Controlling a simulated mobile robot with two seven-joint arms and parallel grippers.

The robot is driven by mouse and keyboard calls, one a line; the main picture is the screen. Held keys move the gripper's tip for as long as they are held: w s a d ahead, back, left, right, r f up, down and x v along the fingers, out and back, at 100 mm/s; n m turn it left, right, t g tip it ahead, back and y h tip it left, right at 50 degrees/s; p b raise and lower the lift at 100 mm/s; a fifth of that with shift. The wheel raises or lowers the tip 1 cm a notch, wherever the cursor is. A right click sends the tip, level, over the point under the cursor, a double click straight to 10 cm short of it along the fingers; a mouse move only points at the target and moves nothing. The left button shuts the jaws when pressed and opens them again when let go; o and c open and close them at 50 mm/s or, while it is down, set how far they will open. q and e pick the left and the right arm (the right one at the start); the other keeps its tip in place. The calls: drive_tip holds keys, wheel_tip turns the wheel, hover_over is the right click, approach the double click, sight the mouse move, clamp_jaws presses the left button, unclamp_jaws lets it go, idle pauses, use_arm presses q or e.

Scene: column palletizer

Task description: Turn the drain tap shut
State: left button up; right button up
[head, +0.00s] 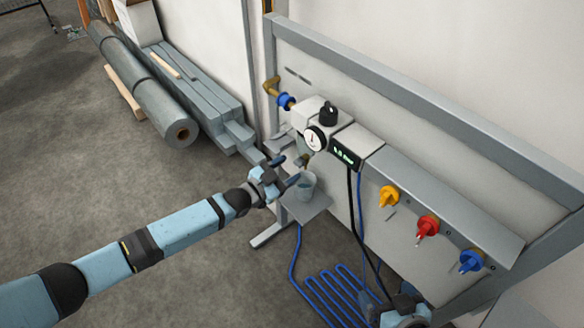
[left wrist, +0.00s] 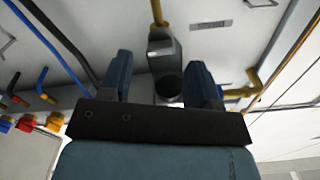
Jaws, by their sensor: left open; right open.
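The drain tap appears to be the small brass fitting (head: 304,159) under the grey regulator unit (head: 310,112). A small grey-blue cup (head: 306,184) stands below it on a shelf. My left gripper (head: 285,170) is open, its fingers beside the brass fitting and the cup. The tap's handle position is not clear. My right gripper (head: 400,308) is open at the bottom right, partly cut off, away from the tap.
A round gauge (head: 315,138), a black knob (head: 328,112) and a green display (head: 345,154) sit above. Yellow (head: 389,196), red (head: 427,226) and blue (head: 470,262) valves line the panel. A blue hose (head: 325,287) coils below.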

sight(299, 163)
use_arm(q)
drive_tip(key=shift+x, duration=1.05)
drive_tip(key=c, duration=0.9)
drive_tip(key=shift+n+b, duration=0.35)
drive_tip(key=shift+n, duration=0.85)
drive_tip(key=shift+a+n, duration=0.1)
drive_tip(key=shift+n, duration=0.6)
